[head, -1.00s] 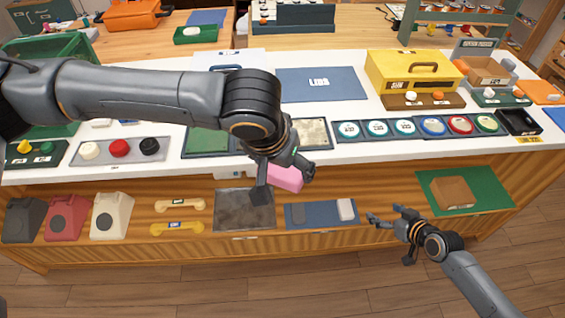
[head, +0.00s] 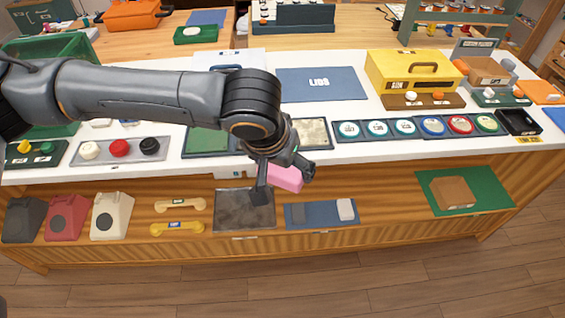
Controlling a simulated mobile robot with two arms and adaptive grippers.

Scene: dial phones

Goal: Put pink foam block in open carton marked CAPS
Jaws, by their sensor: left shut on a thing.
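My left gripper (head: 283,181) is shut on the pink foam block (head: 287,178), in front of the counter's edge and behind the blue mat on the lower ledge. The finger covers part of the block. A brown open-looking carton (head: 487,70) stands at the back right of the white counter; I cannot read any CAPS mark on it. Another brown box (head: 453,192) sits on a green mat at the right of the lower ledge, with no readable mark. My right gripper is not in view.
Round dials, a yellow box (head: 413,72) and a black tray (head: 519,122) crowd the counter. The ledge between blue and green mats is clear.

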